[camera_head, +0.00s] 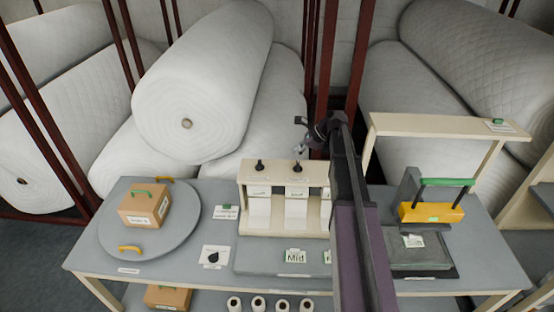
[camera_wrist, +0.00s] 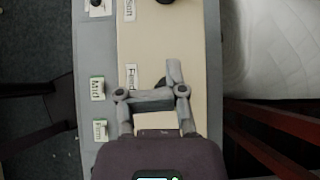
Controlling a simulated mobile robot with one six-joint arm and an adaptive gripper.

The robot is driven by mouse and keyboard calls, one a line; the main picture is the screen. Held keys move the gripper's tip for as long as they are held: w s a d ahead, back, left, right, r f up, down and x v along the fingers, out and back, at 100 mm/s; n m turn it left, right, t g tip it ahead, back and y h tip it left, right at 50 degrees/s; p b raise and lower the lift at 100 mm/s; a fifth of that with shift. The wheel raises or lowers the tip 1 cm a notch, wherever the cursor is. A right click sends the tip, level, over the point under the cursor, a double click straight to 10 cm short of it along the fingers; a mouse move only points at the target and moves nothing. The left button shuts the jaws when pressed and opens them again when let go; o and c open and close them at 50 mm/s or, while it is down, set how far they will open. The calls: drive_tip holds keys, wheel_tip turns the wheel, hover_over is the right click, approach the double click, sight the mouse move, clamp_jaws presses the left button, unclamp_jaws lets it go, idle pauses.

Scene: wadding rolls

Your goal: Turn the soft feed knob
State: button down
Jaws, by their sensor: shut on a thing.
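A cream feed unit (camera_head: 287,228) stands on the grey table, with dark knobs on top. The left knob (camera_head: 259,165) stands free. In the wrist view, the label beside it (camera_wrist: 130,9) seems to read "Soft", though it is partly cut off. My gripper (camera_head: 301,152) comes down from the right onto the second knob (camera_head: 297,167) and is shut on it. In the wrist view, my gripper's fingers (camera_wrist: 152,95) hide most of that knob. The label beside it (camera_wrist: 131,77) starts with F, but the rest is hard to read. My arm hides the unit's right end.
A round grey turntable (camera_head: 112,228) with a cardboard box (camera_head: 145,206) is at the left. A yellow press with a green handle (camera_head: 431,212) is at the right, near a cream shelf (camera_head: 445,126). "Mid" (camera_head: 296,256) marks the front. Large white rolls (camera_head: 205,80) and dark red posts stand behind.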

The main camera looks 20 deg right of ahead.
sight(270, 170)
drive_tip(key=shift+b+x, duration=0.8)
drive_tip(key=shift+x, duration=0.35)
drive_tip(key=b+x, duration=0.5)
drive_tip(key=x, duration=0.3)
drive_tip(key=shift+d+f+b, duration=0.1)
drive_tip(key=shift+b, duration=0.3)
drive_tip(key=shift+w+a+r, duration=0.1)
drive_tip(key=shift+w+a, duration=0.05)
drive_tip(key=shift+a, duration=0.4)
drive_tip(key=shift+w+a+r, duration=0.15)
drive_tip(key=shift+a, duration=0.35)
drive_tip(key=shift+w+a, duration=0.25)
drive_tip(key=shift+a, duration=0.55)
drive_tip(key=shift+s+d, duration=0.1)
drive_tip(key=shift+d, duration=0.05)
